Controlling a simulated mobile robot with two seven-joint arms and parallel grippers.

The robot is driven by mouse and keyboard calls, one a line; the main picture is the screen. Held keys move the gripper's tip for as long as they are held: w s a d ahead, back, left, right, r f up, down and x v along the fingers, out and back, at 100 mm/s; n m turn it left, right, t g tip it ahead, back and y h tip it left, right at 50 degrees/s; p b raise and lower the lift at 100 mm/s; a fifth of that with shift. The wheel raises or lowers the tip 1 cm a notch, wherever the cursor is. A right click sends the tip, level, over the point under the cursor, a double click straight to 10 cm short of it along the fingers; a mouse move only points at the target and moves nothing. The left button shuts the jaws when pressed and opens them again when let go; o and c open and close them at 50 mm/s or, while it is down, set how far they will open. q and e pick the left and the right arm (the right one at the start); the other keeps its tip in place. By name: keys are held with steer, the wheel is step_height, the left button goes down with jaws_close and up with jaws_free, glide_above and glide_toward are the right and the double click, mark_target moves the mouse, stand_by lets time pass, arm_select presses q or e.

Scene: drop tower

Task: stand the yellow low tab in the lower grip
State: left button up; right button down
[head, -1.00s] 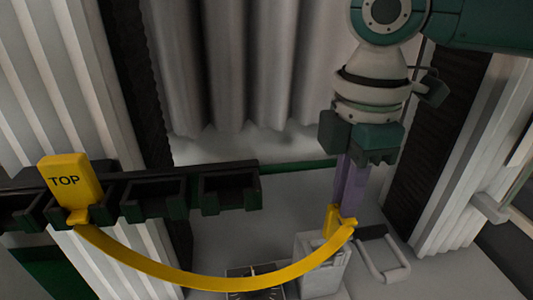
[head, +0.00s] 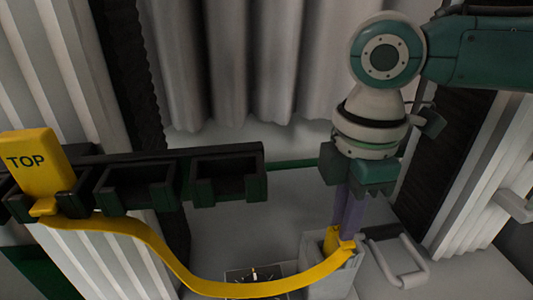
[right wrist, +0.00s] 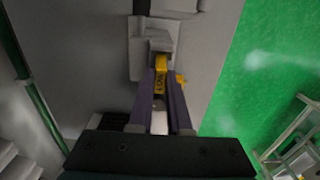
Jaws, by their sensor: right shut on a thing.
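My right gripper (head: 345,210) points down with its purple fingers shut on the yellow low tab (head: 332,240). The low tab also shows between the fingers in the right wrist view (right wrist: 160,72). A yellow strap (head: 180,268) sags from it to the yellow tab marked TOP (head: 40,165), at the left on the dark rail. The light grey block of the lower grip (head: 330,280) is directly below the low tab; it also shows in the right wrist view (right wrist: 150,30). I cannot tell whether the tab touches or enters it. My left gripper is not in view.
The dark rail (head: 227,170) with several open slots runs across the left half. A grey loop handle (head: 408,275) stands just right of the lower grip. A dark-framed panel (head: 255,275) lies left of it. Ribbed walls flank both sides; green floor shows in the right wrist view.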

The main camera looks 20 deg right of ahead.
steer(key=shift+f, duration=0.3)
steer(key=c, duration=0.8)
jaws_free()
step_height(320, 180, up, 9)
steer(key=shift+p, duration=1.2)
steer(key=shift+r, duration=0.45)
